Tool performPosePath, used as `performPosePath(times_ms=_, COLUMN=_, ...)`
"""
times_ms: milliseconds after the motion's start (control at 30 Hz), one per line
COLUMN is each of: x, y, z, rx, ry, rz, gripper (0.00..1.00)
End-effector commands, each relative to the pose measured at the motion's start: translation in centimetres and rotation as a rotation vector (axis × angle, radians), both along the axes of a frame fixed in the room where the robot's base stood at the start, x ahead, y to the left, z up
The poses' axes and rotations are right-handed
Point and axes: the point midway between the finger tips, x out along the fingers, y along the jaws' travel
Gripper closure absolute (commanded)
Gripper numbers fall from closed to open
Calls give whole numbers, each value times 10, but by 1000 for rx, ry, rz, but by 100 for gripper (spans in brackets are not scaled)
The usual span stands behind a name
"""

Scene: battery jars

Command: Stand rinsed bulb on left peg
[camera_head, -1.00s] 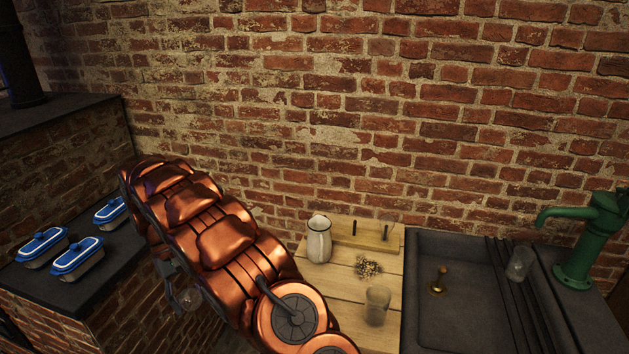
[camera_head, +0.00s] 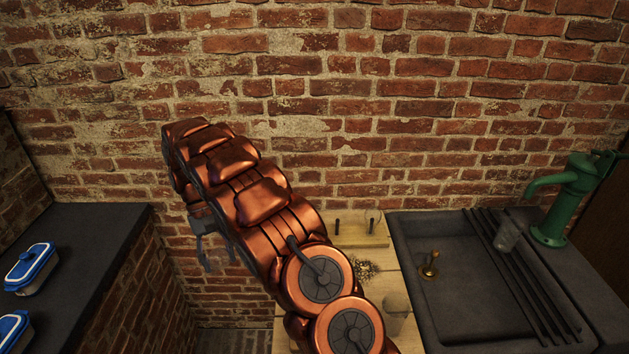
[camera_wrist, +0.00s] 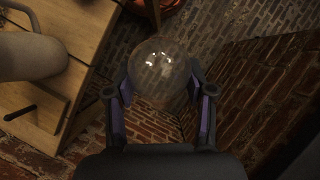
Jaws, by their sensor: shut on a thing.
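A clear round glass bulb (camera_wrist: 160,70) is held between the two fingers of my gripper (camera_wrist: 160,88) in the wrist view, over the floor and brick. In the head view my gripper (camera_head: 212,252) hangs left of the wooden worktop, and the bulb barely shows there. A wooden peg block (camera_head: 358,240) stands at the back of the worktop with a dark left peg (camera_head: 337,227) and a right peg (camera_head: 371,228). A faint clear outline shows around the right peg; I cannot tell its shape well. One dark peg (camera_wrist: 20,112) shows in the wrist view.
A pale jug (camera_wrist: 32,56) stands near the pegs in the wrist view; my arm hides it in the head view. A glass jar (camera_head: 397,312) and a small pile (camera_head: 363,268) are on the worktop. Right are the dark sink (camera_head: 450,310), another glass (camera_head: 507,237) and green pump (camera_head: 568,200).

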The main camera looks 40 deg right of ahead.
Motion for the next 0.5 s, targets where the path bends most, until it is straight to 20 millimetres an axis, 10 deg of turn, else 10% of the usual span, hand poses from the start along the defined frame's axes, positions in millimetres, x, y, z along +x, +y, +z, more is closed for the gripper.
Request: performPosePath(times_ms=500, x=13, y=-40, z=1, rx=37, ry=120, rz=-443, gripper=67)
